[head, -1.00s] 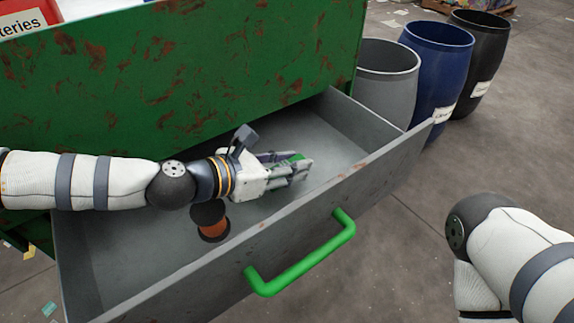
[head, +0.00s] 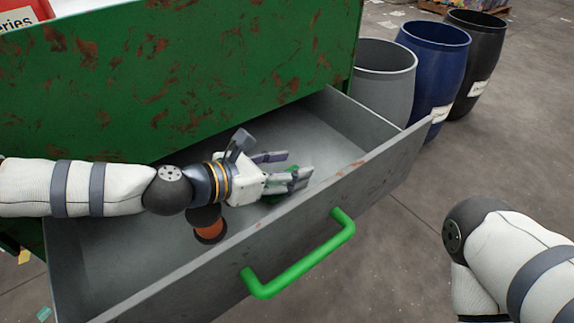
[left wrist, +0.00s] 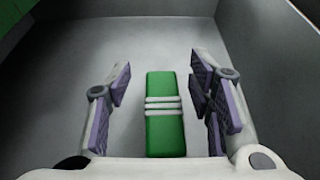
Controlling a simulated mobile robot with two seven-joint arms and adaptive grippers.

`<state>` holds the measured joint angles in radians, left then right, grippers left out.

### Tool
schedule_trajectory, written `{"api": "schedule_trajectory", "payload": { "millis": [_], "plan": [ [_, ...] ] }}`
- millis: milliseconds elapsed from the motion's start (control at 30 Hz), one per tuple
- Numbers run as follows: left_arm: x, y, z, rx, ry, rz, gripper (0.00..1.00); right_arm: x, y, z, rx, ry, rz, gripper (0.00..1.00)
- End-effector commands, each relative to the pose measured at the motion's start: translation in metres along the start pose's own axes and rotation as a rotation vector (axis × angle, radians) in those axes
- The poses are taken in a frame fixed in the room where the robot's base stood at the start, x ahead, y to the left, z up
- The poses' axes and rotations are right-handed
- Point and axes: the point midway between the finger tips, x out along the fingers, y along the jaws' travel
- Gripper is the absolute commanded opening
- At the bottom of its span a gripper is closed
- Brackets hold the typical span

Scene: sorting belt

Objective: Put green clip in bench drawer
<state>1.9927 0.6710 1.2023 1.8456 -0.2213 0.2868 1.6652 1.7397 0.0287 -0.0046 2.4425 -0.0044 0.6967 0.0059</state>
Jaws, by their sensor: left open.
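The bench drawer (head: 120,292) is pulled out from the green bench, its green handle (head: 300,262) on the front. My left gripper (head: 298,174) is inside the drawer with its fingers spread. In the left wrist view the green clip (left wrist: 165,132), a green block with pale bands across it, lies between the open fingers (left wrist: 163,100) with a gap on each side. It appears to rest on the drawer floor. In the head view the clip (head: 275,198) is mostly hidden by the fingers. My right gripper is not in view; only part of my right arm shows.
A spool with an orange-brown middle (head: 210,231) lies in the drawer below my left wrist. Grey (head: 385,85), blue (head: 438,65) and black (head: 475,60) barrels stand beyond the drawer's right end. The drawer's right part is bare.

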Motion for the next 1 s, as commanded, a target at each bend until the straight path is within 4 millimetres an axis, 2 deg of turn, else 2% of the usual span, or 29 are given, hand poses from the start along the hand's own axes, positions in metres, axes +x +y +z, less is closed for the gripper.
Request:
{"api": "schedule_trajectory", "payload": {
  "millis": [133, 233, 300, 600, 700, 833, 1000],
  "plan": [
    [-0.002, 0.0, 0.004, 0.001, -0.001, 0.001, 0.48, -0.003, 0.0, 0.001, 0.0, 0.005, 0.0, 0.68],
    [-0.008, 0.001, 0.02, 0.006, -0.004, 0.002, 0.48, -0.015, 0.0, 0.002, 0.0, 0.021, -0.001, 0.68],
    [-0.022, 0.002, 0.013, -0.001, -0.001, 0.003, 0.48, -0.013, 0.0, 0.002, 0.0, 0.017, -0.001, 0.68],
    [-0.099, 0.001, 0.013, -0.001, -0.002, 0.004, 0.48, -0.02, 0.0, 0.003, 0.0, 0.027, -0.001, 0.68],
    [-0.115, 0.001, 0.013, 0.0, -0.001, 0.003, 0.48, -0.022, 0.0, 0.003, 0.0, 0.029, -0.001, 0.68],
    [-0.124, 0.0, 0.012, 0.0, 0.0, 0.001, 0.48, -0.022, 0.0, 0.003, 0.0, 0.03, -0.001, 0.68],
    [-0.125, 0.0, 0.011, 0.0, 0.0, -0.001, 0.48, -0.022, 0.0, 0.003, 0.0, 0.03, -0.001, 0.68]
  ]
}}
